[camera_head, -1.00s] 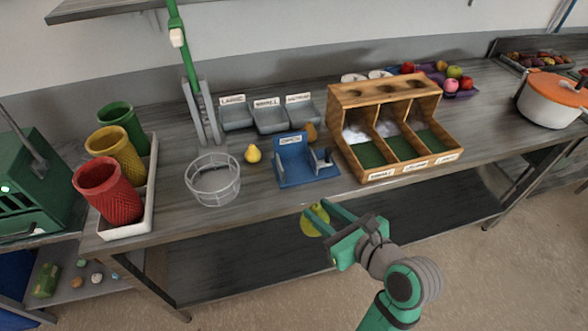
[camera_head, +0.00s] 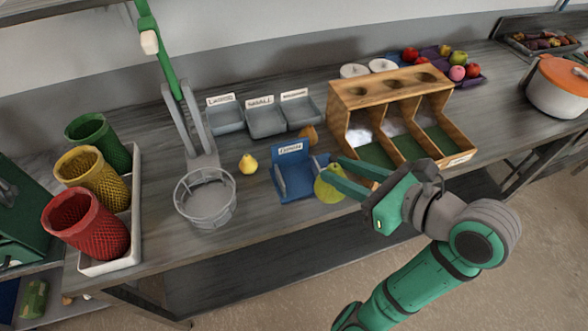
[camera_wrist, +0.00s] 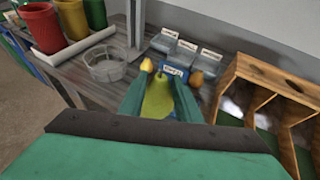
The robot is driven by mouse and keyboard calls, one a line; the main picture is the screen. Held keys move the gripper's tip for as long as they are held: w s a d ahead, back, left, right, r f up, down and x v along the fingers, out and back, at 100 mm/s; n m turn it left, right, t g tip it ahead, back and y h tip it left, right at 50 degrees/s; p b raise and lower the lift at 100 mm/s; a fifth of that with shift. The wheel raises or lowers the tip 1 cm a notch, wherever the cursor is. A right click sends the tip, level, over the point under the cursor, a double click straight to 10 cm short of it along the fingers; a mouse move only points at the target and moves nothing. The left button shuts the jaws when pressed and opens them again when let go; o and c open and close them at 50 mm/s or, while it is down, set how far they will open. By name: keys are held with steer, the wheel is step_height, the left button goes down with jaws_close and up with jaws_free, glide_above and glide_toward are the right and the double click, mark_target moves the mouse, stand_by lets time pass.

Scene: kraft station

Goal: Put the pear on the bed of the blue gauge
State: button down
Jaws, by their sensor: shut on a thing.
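My gripper (camera_head: 340,181) is shut on a yellow-green pear (camera_head: 328,186). The pear also shows between the fingers in the wrist view (camera_wrist: 158,98). In the head view the held pear overlaps the right side of the blue gauge (camera_head: 292,184), which has a flat bed, an upright back and a white label. I cannot tell whether the pear touches the gauge. In the wrist view the gauge (camera_wrist: 174,70) shows just beyond the pear, mostly hidden by pear and fingers. The gauge's right part is hidden in the head view.
A small yellow pear (camera_head: 248,164) lies left of the gauge, a brown one (camera_head: 308,135) behind it. A wire basket (camera_head: 206,200) stands at left, grey labelled trays (camera_head: 265,121) behind. A wooden sorting box (camera_head: 397,93) stands close on the right, partly behind my gripper.

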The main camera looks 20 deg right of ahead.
steer(key=shift+x, duration=0.8)
steer(key=w+f, duration=0.4)
steer(key=w+a+f, duration=0.1)
steer(key=w+f, duration=0.3)
steer(key=w+a+f, duration=0.1)
steer(key=w+f, duration=0.3)
steer(key=shift+w+f, duration=0.2)
steer(key=shift+w, duration=0.1)
steer(key=c, duration=1.3)
jaws_free()
steer(key=shift+r, duration=0.1)
